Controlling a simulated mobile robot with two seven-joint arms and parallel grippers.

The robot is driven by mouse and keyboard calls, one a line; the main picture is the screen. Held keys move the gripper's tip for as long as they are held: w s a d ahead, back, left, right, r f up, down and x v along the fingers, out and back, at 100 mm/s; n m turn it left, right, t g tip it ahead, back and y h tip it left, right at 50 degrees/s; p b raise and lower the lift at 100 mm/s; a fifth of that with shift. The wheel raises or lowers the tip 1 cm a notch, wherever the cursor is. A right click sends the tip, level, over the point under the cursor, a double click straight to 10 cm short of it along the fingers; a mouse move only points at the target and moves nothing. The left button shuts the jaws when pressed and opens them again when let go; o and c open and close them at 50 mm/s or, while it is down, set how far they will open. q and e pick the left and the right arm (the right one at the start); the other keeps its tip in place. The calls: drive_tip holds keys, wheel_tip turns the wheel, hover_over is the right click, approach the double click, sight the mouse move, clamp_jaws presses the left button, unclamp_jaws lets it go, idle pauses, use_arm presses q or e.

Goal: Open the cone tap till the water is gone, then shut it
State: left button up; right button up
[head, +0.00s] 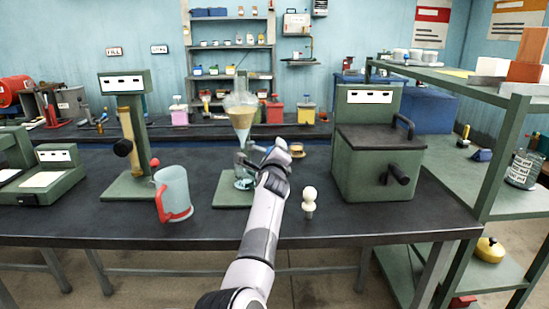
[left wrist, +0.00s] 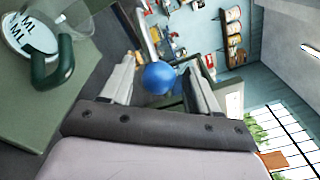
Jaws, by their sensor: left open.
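A clear cone (head: 241,108) stands on a green stand at the middle of the bench. It shows a tan layer above a bluish layer. A glass vessel (head: 243,183) sits on the green base below it; in the left wrist view a glass vessel with ML lettering (left wrist: 22,32) shows at the top left. My left gripper (head: 264,153) is beside the cone's lower end, which it partly hides. In the left wrist view a blue ball knob (left wrist: 160,77) on a metal rod lies between its open fingers, with no clear contact. My right gripper is out of view.
A clear jug with a red handle (head: 173,193) stands left of the cone. A cream knobbed object (head: 309,202) stands right of my arm. A green box machine (head: 377,160) stands further right, and a green column stand (head: 128,140) at left. The front bench edge is mostly clear.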

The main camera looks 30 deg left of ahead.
use_arm(q)
drive_tip(key=p+v, duration=0.2)
drive_tip(key=v, duration=0.4)
drive_tip(key=shift+d, duration=0.15)
